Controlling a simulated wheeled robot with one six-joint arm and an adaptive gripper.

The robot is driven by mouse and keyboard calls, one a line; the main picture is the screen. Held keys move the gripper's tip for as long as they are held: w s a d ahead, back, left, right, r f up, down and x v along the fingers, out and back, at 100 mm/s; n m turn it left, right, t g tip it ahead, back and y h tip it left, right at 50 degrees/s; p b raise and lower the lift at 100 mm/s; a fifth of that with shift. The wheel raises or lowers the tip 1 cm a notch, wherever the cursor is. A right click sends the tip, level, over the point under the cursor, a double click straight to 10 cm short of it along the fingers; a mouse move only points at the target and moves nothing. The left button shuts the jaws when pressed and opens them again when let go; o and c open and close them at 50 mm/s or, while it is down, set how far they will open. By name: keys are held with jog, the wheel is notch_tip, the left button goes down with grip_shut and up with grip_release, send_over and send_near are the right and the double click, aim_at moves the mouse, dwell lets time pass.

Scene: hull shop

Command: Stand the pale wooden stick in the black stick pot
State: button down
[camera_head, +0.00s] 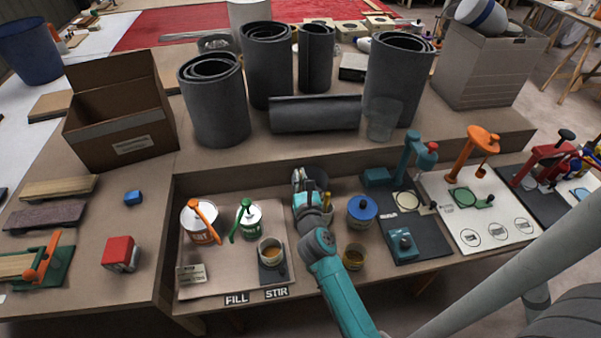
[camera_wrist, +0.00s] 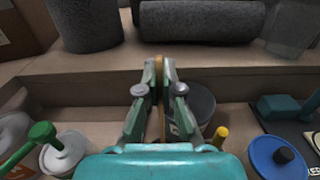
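My gripper (camera_head: 299,179) is above the recessed bench area, and its fingers also show in the wrist view (camera_wrist: 160,70). The fingers are nearly together on a thin tan strip, the wooden stick (camera_wrist: 161,122), which stands roughly upright between them. The stick's lower end is hidden by my gripper. The black stick pot (camera_wrist: 203,103) is just right of the fingers and partly covered by them; in the head view its dark rim (camera_head: 317,174) shows behind my gripper. I cannot tell whether the stick is over or inside the pot.
A yellow upright piece (camera_wrist: 219,134) stands near the pot. A blue-lidded can (camera_head: 362,209) is to the right, an amber cup (camera_head: 353,256) in front. A green-handled can (camera_head: 248,219) and a cup on a dark pad (camera_head: 271,252) are left.

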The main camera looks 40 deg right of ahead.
jog(key=shift+f, duration=4.8)
jog(key=shift+a, duration=0.1)
jog(key=shift+c, duration=2.2)
grip_release()
notch_tip(320, 180, up, 10)
